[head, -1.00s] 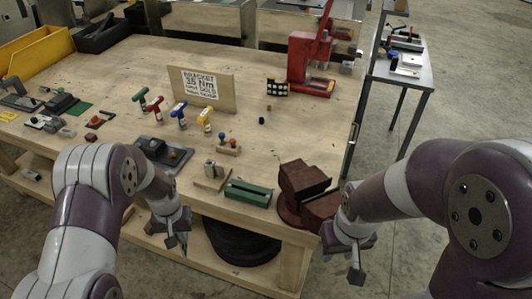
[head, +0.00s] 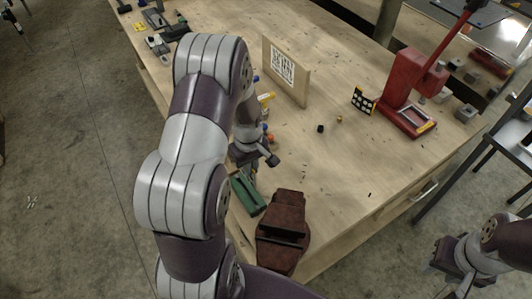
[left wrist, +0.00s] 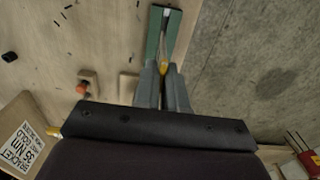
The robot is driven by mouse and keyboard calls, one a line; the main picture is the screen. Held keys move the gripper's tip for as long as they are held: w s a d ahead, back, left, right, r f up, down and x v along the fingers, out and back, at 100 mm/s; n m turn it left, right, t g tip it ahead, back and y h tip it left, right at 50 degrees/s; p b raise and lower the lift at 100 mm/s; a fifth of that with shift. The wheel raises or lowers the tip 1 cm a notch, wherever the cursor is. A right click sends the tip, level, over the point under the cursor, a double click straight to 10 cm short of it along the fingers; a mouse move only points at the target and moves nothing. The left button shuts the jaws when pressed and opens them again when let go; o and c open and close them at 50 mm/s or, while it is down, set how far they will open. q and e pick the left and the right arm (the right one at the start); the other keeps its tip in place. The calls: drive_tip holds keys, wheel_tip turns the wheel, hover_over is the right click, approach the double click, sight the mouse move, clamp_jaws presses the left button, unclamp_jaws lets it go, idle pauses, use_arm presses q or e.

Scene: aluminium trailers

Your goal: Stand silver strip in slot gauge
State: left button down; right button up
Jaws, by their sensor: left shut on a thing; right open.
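The green slot gauge (head: 247,192) lies near the bench's front edge, beside a dark red vise (head: 283,228). My left gripper (head: 252,172) is at the gauge's far end. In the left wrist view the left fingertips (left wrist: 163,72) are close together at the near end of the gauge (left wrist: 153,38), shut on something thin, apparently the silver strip. The fingers hide most of it, and I cannot tell whether it is in the slot. My right gripper (head: 455,262) is open and empty, away from the bench at the lower right.
A wooden block with an orange-red knob (left wrist: 88,88) and a pale wooden block (left wrist: 128,86) lie close to the left fingers. A sign board (head: 286,70) and a red press (head: 408,100) stand farther back. The bench middle is mostly clear.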

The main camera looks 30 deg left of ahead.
sight(250, 179)
use_arm(q)
drive_tip(key=f+b, duration=0.1)
drive_tip(key=f, duration=0.1)
drive_tip(key=f+b, duration=0.1)
drive_tip(key=f, duration=0.1)
drive_tip(key=f+b, duration=0.1)
drive_tip(key=b, duration=0.1)
drive_tip(key=shift+s+f, duration=0.25)
drive_tip(key=shift+f, duration=0.15)
use_arm(e)
drive_tip(key=f, duration=0.3)
drive_tip(key=shift+s+a+f, duration=0.1)
drive_tip(key=shift+s+f, duration=0.2)
drive_tip(key=shift+f, duration=0.1)
use_arm(q)
drive_tip(key=shift+s+r, duration=0.1)
drive_tip(key=shift+s, duration=0.05)
use_arm(e)
drive_tip(key=shift+s, duration=0.15)
drive_tip(key=shift+r, duration=0.1)
use_arm(q)
drive_tip(key=shift+p, duration=0.4)
use_arm(e)
drive_tip(key=shift+r, duration=0.25)
use_arm(q)
drive_tip(key=shift+f+b, duration=1.5)
drive_tip(key=shift+f, duration=0.65)
use_arm(e)
drive_tip(key=shift+f, duration=1.5)
